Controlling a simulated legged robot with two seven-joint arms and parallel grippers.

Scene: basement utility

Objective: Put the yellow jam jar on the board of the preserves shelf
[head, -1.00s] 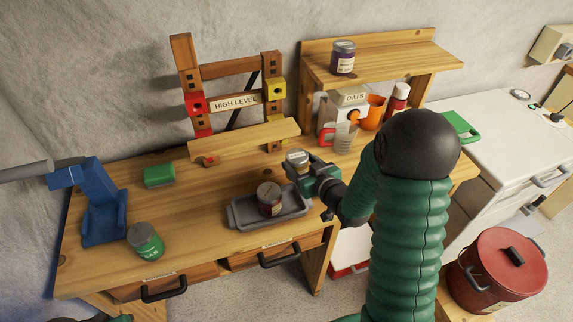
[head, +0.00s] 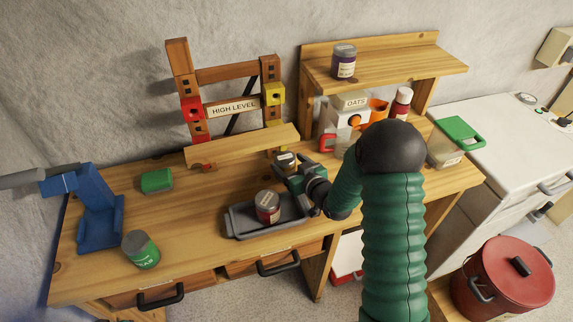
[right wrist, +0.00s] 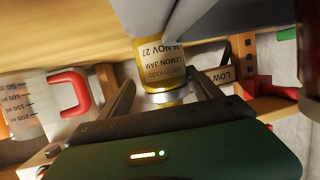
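The yellow jam jar (right wrist: 160,62), labelled lemon jam, is between the fingers of my right gripper (right wrist: 165,92) in the right wrist view. The fingers are shut on it near its silver lid. In the head view my right gripper (head: 292,176) holds the jar (head: 285,162) behind the grey tray; its lower part is hidden, and I cannot tell whether it touches the bench. A wooden rack marked "HIGH LEVEL" (head: 183,85) has a wide board (head: 243,146) low across its front, left of the jar. My left gripper is out of view.
A red jar (head: 267,207) stands in the grey tray (head: 240,222). A green can (head: 140,249), green block (head: 156,180) and blue stand (head: 98,222) are left. A wall-side shelf (head: 415,63) bears a dark jar (head: 344,62). A measuring jug (right wrist: 40,100) is near the gripper.

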